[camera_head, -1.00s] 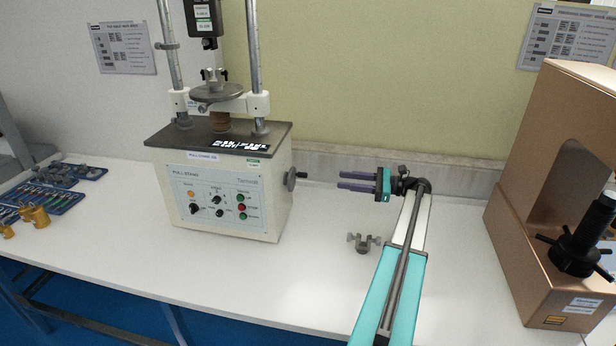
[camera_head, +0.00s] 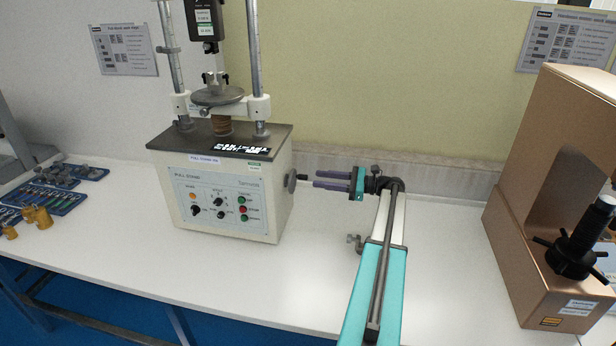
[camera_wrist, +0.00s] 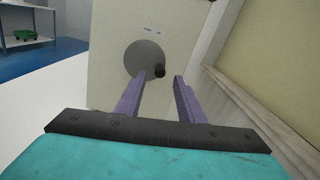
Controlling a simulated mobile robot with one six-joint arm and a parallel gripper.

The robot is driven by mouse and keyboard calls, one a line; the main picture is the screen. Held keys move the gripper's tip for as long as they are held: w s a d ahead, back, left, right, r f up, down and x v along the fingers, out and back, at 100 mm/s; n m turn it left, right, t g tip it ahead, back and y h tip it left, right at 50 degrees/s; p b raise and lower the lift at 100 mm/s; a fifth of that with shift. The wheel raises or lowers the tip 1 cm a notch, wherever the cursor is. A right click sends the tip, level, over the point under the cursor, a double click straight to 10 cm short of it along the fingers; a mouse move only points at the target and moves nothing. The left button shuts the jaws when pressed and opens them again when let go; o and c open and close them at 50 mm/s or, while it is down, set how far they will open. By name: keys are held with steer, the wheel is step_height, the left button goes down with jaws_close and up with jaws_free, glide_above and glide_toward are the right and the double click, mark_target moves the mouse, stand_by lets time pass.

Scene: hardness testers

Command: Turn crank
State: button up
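The crank is a grey disc (camera_head: 291,181) on the right side of the pull stand (camera_head: 225,190), with a small black handle (camera_head: 302,177) sticking out to the right. In the wrist view the disc (camera_wrist: 143,57) is face-on and its black handle (camera_wrist: 160,70) sits at its lower right. My gripper (camera_head: 316,180) points left at the crank, its purple fingers just right of the handle. In the wrist view my gripper (camera_wrist: 152,82) has its two fingers apart, with the handle ahead between their tips. I see no contact with the handle.
A grey clamp fitting (camera_head: 354,241) lies on the white table behind my arm, partly hidden. A bronze-coloured tester (camera_head: 530,190) with a black spoked handle stands at the right. Blue tool trays (camera_head: 50,195) and brass weights (camera_head: 38,217) are at the left. The table's front is clear.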

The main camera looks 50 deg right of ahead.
steer(key=shift+p+x, duration=0.6)
steer(key=shift+x, duration=2.1)
steer(key=shift+c, duration=0.4)
jaws_close()
